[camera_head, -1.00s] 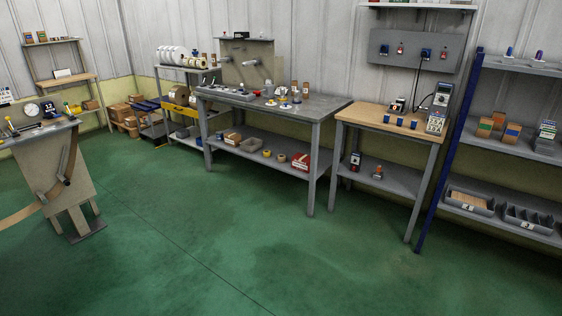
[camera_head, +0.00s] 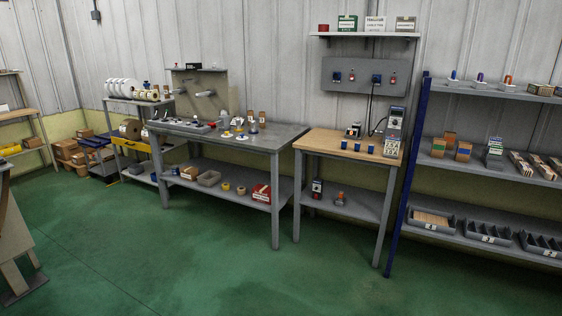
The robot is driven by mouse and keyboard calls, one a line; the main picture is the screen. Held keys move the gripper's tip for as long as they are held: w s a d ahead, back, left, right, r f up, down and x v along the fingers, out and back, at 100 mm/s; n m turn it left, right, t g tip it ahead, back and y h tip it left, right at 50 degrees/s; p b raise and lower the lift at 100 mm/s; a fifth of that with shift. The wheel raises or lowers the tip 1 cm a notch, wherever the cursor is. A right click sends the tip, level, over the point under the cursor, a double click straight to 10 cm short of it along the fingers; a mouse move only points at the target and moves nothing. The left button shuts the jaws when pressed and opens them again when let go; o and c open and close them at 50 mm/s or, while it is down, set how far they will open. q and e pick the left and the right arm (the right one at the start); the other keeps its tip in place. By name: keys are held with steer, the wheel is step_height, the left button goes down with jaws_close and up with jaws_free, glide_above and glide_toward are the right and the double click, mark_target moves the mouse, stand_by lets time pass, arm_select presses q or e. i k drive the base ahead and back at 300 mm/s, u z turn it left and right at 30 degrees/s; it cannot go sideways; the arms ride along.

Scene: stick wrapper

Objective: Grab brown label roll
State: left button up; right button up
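Neither of my grippers is in view. A large brown roll (camera_head: 131,129) sits on the middle level of the grey rack (camera_head: 139,101) at the back left. White rolls (camera_head: 120,88) stand in a row on that rack's top, with smaller brown and cream rolls (camera_head: 150,95) beside them. Small yellow-brown rolls (camera_head: 240,190) lie on the lower shelf of the grey workbench (camera_head: 215,173). I cannot tell which of these is the brown label roll; they are small and far off.
The green floor (camera_head: 170,255) is clear in front. A wood-topped table (camera_head: 325,143) stands right of the workbench. A blue-posted shelf unit (camera_head: 408,180) with bins fills the right. Part of another stand (camera_head: 14,240) shows at the left edge. Cardboard boxes (camera_head: 70,152) lie at the back left.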

mark_target(241, 191)
steer(key=u, duration=0.35)
steer(key=i, duration=4.9)
steer(key=z, duration=0.45)
